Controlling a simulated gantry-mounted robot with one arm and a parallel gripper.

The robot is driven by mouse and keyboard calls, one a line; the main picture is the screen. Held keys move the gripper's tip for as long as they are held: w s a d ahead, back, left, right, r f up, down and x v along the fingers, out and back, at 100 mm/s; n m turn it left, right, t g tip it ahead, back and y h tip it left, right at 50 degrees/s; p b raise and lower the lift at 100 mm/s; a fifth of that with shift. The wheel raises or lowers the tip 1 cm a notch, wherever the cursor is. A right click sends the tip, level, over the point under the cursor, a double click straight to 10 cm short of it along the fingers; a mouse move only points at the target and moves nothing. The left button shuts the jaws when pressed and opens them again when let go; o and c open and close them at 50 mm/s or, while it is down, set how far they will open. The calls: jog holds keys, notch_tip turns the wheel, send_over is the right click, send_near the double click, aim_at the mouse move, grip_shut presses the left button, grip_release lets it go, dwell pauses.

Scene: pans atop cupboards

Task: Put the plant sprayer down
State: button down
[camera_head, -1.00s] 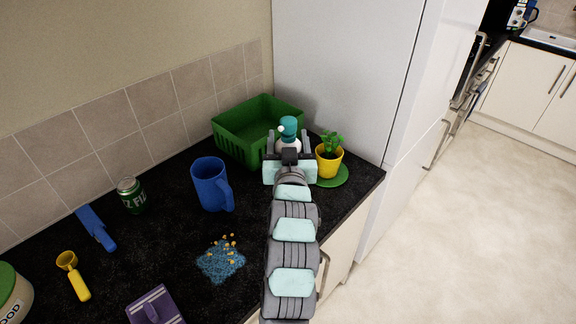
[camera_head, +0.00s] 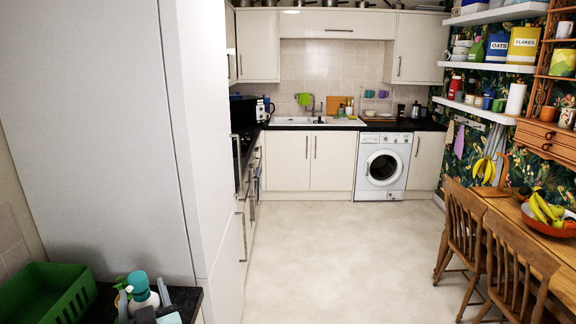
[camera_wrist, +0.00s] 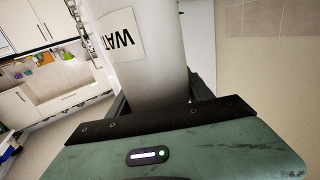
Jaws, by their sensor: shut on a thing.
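The plant sprayer, with a teal top and pale body, shows at the bottom left of the head view (camera_head: 140,283). Its pale body, with a white label reading "WAT", fills the upper middle of the wrist view (camera_wrist: 155,65). My gripper (camera_head: 145,298) is shut around the body, one finger on each side. The sprayer is just right of the green crate (camera_head: 48,292), over the dark worktop corner (camera_head: 100,305). Its base is hidden, so I cannot tell whether it touches the worktop.
A tall white fridge (camera_head: 100,120) stands close behind the worktop. Open floor (camera_head: 330,250) lies to the right, with a washing machine (camera_head: 382,165) at the back and wooden chairs (camera_head: 510,260) at far right.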

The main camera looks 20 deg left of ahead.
jog(key=w+d+f+m+t+h, duration=0.2)
jog(key=w+d+f, duration=0.25)
jog(key=d, duration=0.35)
jog(key=w+d+f+m+t+h, duration=0.25)
jog(key=w+d+f, duration=0.2)
jog(key=d, duration=0.35)
jog(key=w+d+f+m+t+h, duration=0.1)
jog(key=w+d+f+h, duration=0.15)
jog(key=d+f, duration=0.5)
jog(key=s+d+f+m+t+h, duration=0.1)
jog(key=d+f+m+h, duration=0.3)
jog(key=d, duration=0.8)
jog(key=s+d+f+m+t+h, duration=0.1)
jog(key=d+f+h, duration=0.3)
jog(key=d, duration=0.8)
jog(key=s+r+p, duration=1)
jog(key=r+p, duration=0.1)
jog(key=p, duration=0.6)
jog(key=shift+r+y, duration=0.3)
jog(key=shift+r, duration=0.1)
